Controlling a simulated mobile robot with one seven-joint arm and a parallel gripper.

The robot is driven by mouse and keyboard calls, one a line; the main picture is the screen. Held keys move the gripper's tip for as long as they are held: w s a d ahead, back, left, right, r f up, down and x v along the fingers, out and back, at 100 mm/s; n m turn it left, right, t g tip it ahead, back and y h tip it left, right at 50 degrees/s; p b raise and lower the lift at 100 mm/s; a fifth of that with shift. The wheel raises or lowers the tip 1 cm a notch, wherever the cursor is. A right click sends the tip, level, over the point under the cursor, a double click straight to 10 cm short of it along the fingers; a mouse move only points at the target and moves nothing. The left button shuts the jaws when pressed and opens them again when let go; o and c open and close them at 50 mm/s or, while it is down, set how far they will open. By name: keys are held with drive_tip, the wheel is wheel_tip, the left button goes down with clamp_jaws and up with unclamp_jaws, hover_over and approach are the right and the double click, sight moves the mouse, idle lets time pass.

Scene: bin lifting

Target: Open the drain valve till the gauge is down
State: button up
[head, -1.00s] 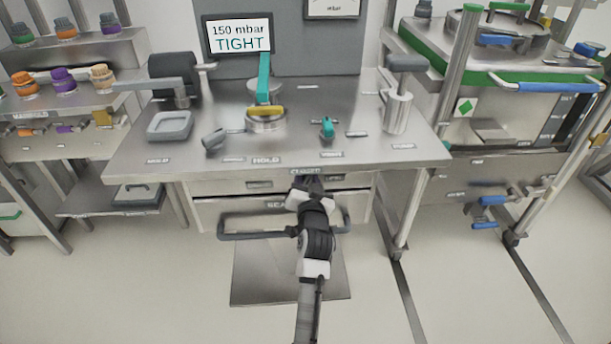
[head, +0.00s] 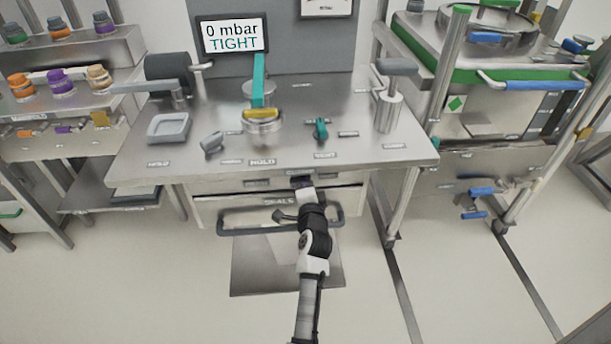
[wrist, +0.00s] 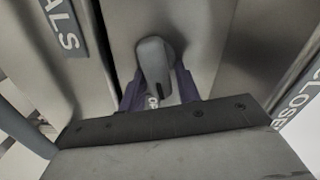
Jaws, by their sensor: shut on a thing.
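The gauge screen (head: 232,36) behind the bench reads "0 mbar TIGHT". My gripper (head: 302,183) is at the bench's front face, just under the worktop edge. In the wrist view my gripper (wrist: 158,90) is shut on a grey valve handle (wrist: 154,62), with a dark finger on each side. A partly hidden label beginning "OP" shows beneath the handle, and a "CLOSE…" label (wrist: 298,88) lies to the right. In the head view my gripper hides the handle, so its full angle cannot be told there.
The "SEALS" drawer (head: 235,207) with its dark bar handle is just below my gripper. On the worktop stand a teal lever (head: 258,82) over a round fitting and a small teal valve (head: 321,129). A metal-framed cart (head: 520,130) stands right; shelves with coloured caps (head: 60,82) stand left.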

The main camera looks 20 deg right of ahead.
drive_tip(key=shift+f+m+p, duration=0.2)
drive_tip(key=shift+m+p, duration=0.35)
drive_tip(key=shift+m, duration=0.65)
drive_tip(key=shift+f, duration=0.1)
drive_tip(key=o, duration=0.7)
drive_tip(key=shift+o, duration=0.2)
drive_tip(key=shift+s, duration=0.1)
drive_tip(key=v, duration=0.7)
drive_tip(key=shift+b, duration=0.45)
drive_tip(key=shift+s+a, duration=0.1)
drive_tip(key=shift+s, duration=0.05)
